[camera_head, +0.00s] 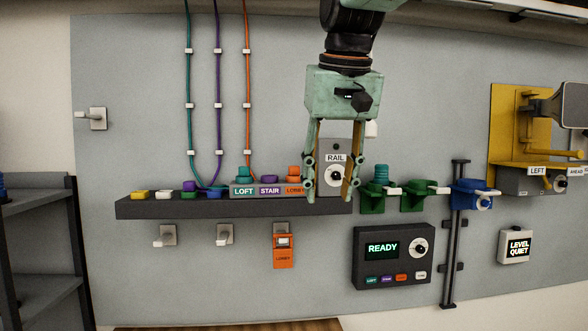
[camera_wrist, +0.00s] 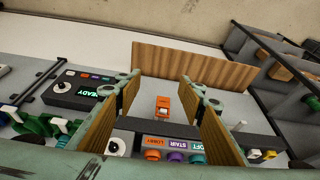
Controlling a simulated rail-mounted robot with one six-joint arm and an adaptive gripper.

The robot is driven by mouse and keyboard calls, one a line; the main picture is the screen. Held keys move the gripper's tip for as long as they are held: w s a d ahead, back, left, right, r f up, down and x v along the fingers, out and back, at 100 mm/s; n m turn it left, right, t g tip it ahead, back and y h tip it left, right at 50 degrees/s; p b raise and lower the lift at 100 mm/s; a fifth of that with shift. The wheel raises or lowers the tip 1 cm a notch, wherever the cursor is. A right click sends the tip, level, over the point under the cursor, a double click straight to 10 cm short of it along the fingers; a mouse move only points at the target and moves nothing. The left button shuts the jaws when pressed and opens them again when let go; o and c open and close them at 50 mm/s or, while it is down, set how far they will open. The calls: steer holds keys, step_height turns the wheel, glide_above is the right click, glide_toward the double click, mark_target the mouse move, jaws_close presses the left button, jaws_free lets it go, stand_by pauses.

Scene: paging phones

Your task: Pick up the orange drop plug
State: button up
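The orange drop plug (camera_head: 293,174) stands on the dark shelf behind the LOBBY label, at the right of a row with a teal plug (camera_head: 244,174) and a purple plug (camera_head: 269,179). In the wrist view the orange plug (camera_wrist: 154,156) shows low between my fingers, beside the purple and teal ones. My gripper (camera_head: 328,196) is open and empty. In the head view its fingers point down just right of the orange plug, in front of the RAIL panel. The wrist view shows the gripper (camera_wrist: 158,80) pads wide apart. I cannot tell the depth gap.
The dark shelf (camera_head: 150,209) also carries small coloured pieces at its left. An orange LOBBY tag (camera_head: 284,256) hangs below it. A READY console (camera_head: 393,257) and green holders (camera_head: 414,202) stand to the right, with a dark vertical rail (camera_head: 451,275) beyond.

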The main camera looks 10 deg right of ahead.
steer(key=w+r+p, duration=0.2)
steer(key=w+r, duration=0.2)
steer(key=w, duration=0.5)
steer(key=w+r+p, duration=0.3)
steer(key=w+r, duration=0.2)
steer(key=w, duration=0.4)
steer(key=w+r+p, duration=0.3)
steer(key=w+r, duration=0.2)
steer(key=w, duration=0.5)
steer(key=shift+a+m, duration=0.3)
steer(key=shift+a, duration=0.05)
steer(key=shift+r, duration=0.1)
glide_above(294, 173)
steer(key=s, duration=0.1)
step_height(294, 173, down, 8)
steer(key=shift+d, duration=0.1)
steer(key=shift+p+x, duration=0.65)
steer(key=shift+x, duration=1.85)
